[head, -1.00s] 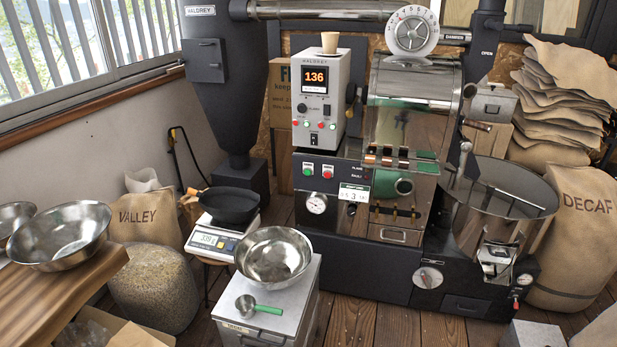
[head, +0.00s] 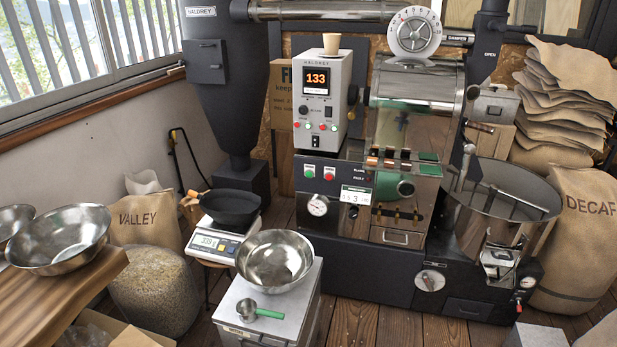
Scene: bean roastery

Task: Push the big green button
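The big green button (head: 309,172) is on the dark front panel of the roaster (head: 382,205), at the panel's upper left. A red button (head: 329,174) of like size sits just to its right. Above them stands a grey control box (head: 322,110) with an orange display (head: 316,79) reading 133 and several small red and green buttons or lights. Nothing covers the green button. Neither of my grippers shows in the head view.
A wooden table (head: 65,298) is at left. A cooling tray (head: 507,200) is at right. Floor shows between bin and roaster.

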